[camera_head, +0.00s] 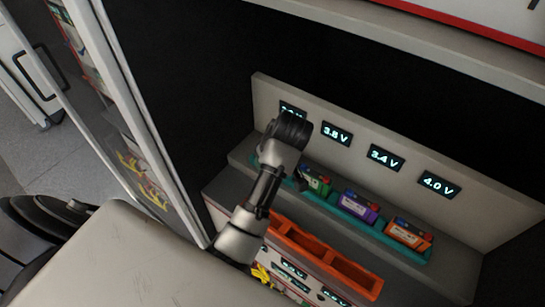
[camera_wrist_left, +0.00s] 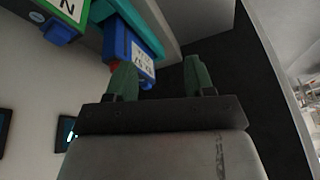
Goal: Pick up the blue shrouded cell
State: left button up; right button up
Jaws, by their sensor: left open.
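The blue shrouded cell (camera_wrist_left: 128,45), with a white label, shows in the left wrist view at the edge of a teal tray (camera_wrist_left: 146,30). My left gripper (camera_wrist_left: 161,78) is open there, its two green fingers apart with nothing between their tips. The left finger overlaps the cell's lower part in the picture; I cannot tell if they touch. In the head view my left arm reaches to the display panel and hides the blue cell; its fingers are not visible there. My right gripper is not in view.
The teal tray also holds a green cell (camera_head: 315,180), a purple cell (camera_head: 359,207) and an orange cell (camera_head: 409,233). Behind it stands a panel (camera_head: 405,150) with voltage displays. An orange bin (camera_head: 325,263) sits in front. A cabinet side and open glass door are at left.

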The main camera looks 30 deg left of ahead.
pick_arm(q)
jog(key=w+r+n, duration=0.1)
jog(key=w+d+r+n, duration=0.1)
jog(key=w+r, duration=0.1)
jog(key=w+r+n, duration=0.1)
jog(key=w+r, duration=0.1)
jog(key=shift+d+r+n+g+y, duration=0.25)
jog(key=shift+n+g+y, duration=0.05)
jog(key=shift+r, duration=0.1)
jog(key=b+x, duration=0.1)
jog(key=x, duration=0.4)
jog(key=shift+w+a, duration=0.1)
jog(key=shift+a, duration=0.1)
jog(key=shift+p, duration=0.3)
jog(key=p+x, duration=0.2)
jog(key=x, duration=0.2)
jog(key=shift+f, duration=0.65)
jog(key=shift+r, duration=0.1)
grip_shut()
